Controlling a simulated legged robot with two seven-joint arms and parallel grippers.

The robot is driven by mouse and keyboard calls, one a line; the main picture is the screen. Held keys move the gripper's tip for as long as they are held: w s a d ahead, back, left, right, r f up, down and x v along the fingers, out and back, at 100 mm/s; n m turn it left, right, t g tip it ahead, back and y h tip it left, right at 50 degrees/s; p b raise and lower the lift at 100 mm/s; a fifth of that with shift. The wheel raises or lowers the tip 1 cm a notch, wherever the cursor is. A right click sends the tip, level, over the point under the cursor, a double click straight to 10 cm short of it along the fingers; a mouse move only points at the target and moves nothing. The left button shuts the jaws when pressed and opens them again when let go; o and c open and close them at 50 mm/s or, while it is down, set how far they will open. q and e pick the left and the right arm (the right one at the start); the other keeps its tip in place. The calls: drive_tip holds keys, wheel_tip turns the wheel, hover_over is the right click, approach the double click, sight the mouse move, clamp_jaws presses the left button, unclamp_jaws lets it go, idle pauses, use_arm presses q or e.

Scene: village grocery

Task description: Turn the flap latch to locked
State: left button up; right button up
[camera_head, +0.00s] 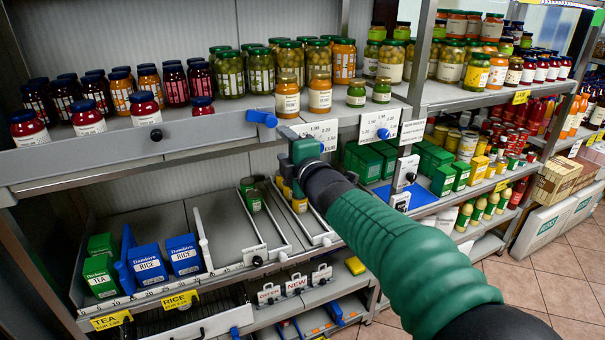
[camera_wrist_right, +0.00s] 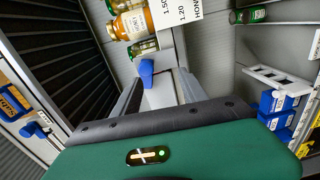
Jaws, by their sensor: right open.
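The flap is a long grey bar (camera_head: 190,135) along the front of the upper jar shelf. A small blue latch (camera_head: 262,118) sits at its right end, with its handle pointing roughly sideways. My right gripper (camera_head: 287,136) is just right of and below the latch, its arm coming in from the lower right. In the right wrist view the blue latch (camera_wrist_right: 147,72) shows ahead between the two open grey fingers (camera_wrist_right: 160,92). Nothing is held. Whether a finger touches the latch I cannot tell. My left gripper is not in view.
Jars (camera_head: 287,97) stand on the shelf close above the gripper. Rice boxes (camera_head: 147,263) and a tin (camera_head: 253,200) stand on the lower shelf. Open floor is at right.

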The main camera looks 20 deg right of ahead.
drive_tip(key=s+b, duration=0.6)
drive_tip(key=s, duration=0.3)
drive_tip(key=shift+s+d, duration=0.2)
drive_tip(key=shift+d, duration=0.15)
idle(0.4)
